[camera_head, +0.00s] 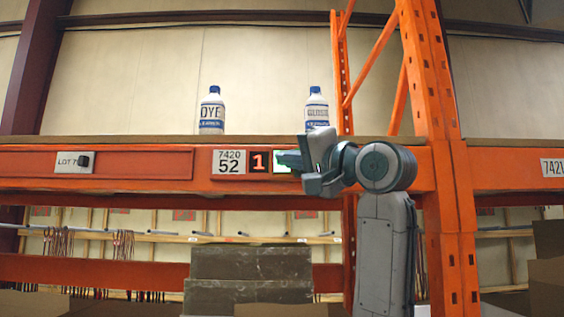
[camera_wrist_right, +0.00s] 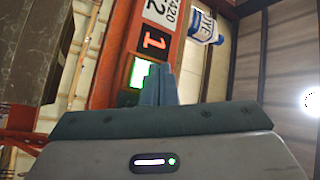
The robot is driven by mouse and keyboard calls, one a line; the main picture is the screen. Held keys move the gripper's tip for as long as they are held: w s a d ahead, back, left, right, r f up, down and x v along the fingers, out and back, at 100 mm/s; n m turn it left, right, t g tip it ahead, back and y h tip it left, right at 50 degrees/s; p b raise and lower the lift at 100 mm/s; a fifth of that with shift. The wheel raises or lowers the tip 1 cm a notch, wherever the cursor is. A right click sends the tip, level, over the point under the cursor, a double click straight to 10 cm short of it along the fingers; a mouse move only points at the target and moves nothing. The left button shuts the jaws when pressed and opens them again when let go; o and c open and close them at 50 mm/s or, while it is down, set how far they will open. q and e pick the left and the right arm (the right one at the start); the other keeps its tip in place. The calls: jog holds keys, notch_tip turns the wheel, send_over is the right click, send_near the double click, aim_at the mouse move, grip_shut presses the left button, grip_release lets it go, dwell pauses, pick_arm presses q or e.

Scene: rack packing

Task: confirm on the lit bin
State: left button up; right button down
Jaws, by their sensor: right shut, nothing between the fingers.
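A lit green button (camera_head: 284,152) sits on the orange shelf beam, right of a small black display (camera_head: 258,162) showing a red 1. A white label (camera_head: 229,162) reading 7420 52 is left of the display. My right gripper (camera_head: 280,161) is shut and empty, its fingertips in front of the button and partly covering it. In the right wrist view the shut fingers (camera_wrist_right: 158,78) overlap the edge of the bright green button (camera_wrist_right: 138,72). I cannot tell whether they touch it. My left gripper is not in view.
Two white and blue bottles, a DYE bottle (camera_head: 211,112) and another bottle (camera_head: 316,108), stand on the shelf above the beam. An orange upright (camera_head: 436,120) rises right of my right arm. Dark boxes (camera_head: 250,264) are stacked below. A LOT label (camera_head: 75,162) is at left.

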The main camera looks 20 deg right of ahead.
jog(key=shift+w+d, duration=0.15)
jog(key=shift+w, duration=0.3)
dwell(0.7)
jog(key=shift+s, duration=0.1)
jog(key=shift+s+a+b, duration=0.25)
jog(key=shift+s+b, duration=0.1)
jog(key=shift+s, duration=0.35)
jog(key=s+b, duration=0.1)
jog(key=s, duration=0.1)
jog(key=s+a+b, duration=0.1)
jog(key=s, duration=0.2)
jog(key=shift+a, duration=0.2)
jog(key=shift+w, duration=0.15)
